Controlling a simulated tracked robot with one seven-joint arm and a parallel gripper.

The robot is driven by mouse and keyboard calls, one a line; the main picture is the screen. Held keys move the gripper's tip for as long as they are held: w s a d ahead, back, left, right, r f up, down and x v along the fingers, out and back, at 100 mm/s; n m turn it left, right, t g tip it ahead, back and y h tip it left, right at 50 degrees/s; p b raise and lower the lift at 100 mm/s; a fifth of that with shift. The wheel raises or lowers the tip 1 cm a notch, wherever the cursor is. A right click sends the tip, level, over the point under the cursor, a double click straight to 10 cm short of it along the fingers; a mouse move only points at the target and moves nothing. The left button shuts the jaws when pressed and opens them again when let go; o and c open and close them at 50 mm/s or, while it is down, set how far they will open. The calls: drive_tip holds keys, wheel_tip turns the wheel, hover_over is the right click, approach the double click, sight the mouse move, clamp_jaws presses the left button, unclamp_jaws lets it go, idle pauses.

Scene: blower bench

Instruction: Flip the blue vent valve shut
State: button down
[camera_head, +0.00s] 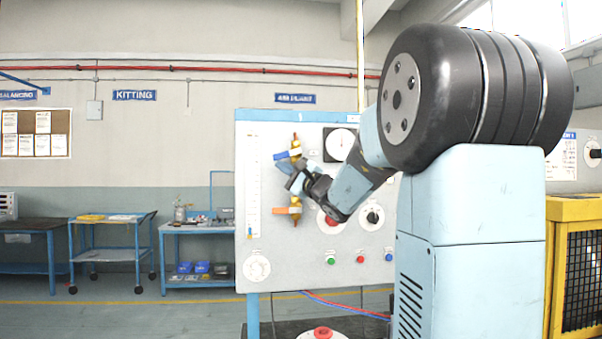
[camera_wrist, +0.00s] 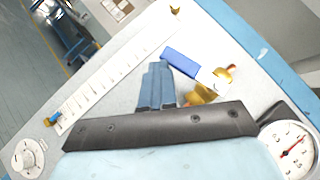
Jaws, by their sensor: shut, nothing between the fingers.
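The blue vent valve handle (camera_head: 281,155) sticks out to the left, crosswise to the upright brass pipe (camera_head: 296,142) on the light panel. In the wrist view the blue handle (camera_wrist: 181,61) lies just beyond and right of my fingertips, with its brass valve body (camera_wrist: 222,78) to its right. My gripper (camera_head: 288,174) is shut and empty, just below the blue handle in the head view. Its closed fingers also show in the wrist view (camera_wrist: 158,72). I cannot tell whether they touch the handle. My gripper and wrist hide the middle of the pipe.
An orange handle (camera_head: 286,210) sits lower on the same pipe. A dial gauge (camera_head: 340,144) is right of the pipe, and it shows in the wrist view (camera_wrist: 288,152). A scale strip (camera_head: 253,195) is at left. A red knob (camera_head: 331,220) and several buttons sit below.

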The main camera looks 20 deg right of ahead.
drive_tip(key=shift+a, duration=0.3)
drive_tip(key=s+d+f, duration=0.1)
drive_tip(key=s+f, duration=0.6)
drive_tip(key=f, duration=0.4)
drive_tip(key=shift+s, duration=0.2)
drive_tip(key=shift+a, duration=0.1)
